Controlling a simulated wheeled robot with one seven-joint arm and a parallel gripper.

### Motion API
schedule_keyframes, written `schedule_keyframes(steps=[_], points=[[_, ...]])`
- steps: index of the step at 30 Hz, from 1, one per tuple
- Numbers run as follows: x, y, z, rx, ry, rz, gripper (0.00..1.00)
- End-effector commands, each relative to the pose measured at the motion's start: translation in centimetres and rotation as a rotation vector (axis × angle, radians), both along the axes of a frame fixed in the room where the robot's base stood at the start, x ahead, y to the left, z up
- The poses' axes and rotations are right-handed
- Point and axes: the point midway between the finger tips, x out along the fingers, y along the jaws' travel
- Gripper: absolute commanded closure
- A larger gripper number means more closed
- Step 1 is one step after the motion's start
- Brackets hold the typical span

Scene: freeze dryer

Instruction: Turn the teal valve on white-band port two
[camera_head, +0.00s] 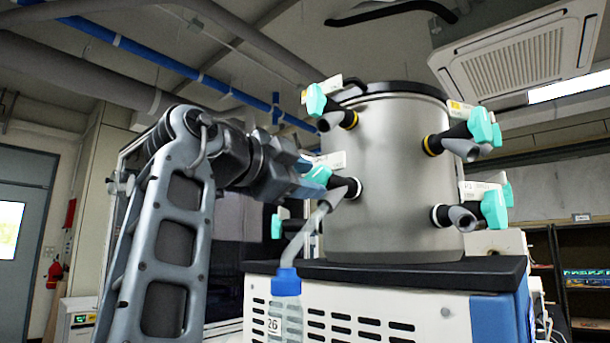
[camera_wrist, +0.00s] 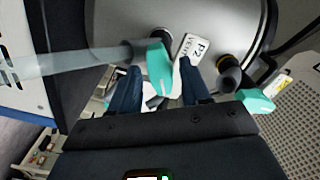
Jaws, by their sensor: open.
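The teal valve (camera_head: 319,174) is on the white-band port (camera_head: 352,188) at the left front of the steel chamber. In the wrist view the teal valve (camera_wrist: 159,69) is between the fingertips of my gripper (camera_wrist: 160,78), with gaps on both sides. A tag reading P2 VENT (camera_wrist: 193,47) is beside it. In the head view my gripper (camera_head: 314,186) is open at the valve from the left and partly hides it. Whether a finger touches the valve cannot be told.
A tube (camera_head: 303,238) runs from this port down to a bottle (camera_head: 286,300). A yellow-band port with a teal valve (camera_head: 316,100) is above, and others are on the right (camera_head: 481,126), (camera_head: 494,208). The chamber (camera_head: 390,130) is close behind.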

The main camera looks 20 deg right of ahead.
Motion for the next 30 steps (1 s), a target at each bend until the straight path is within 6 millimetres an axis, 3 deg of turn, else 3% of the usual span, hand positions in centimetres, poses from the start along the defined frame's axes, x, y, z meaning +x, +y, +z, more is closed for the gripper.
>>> schedule_keyframes(steps=[8, 22, 30], points=[[0.07, -0.12, -0.03, 0.0, 0.0, 0.0, 0.54], [0.05, -0.11, -0.03, 0.0, 0.0, 0.0, 0.99], [0.05, -0.12, -0.03, -0.002, 0.007, -0.001, 1.0]])
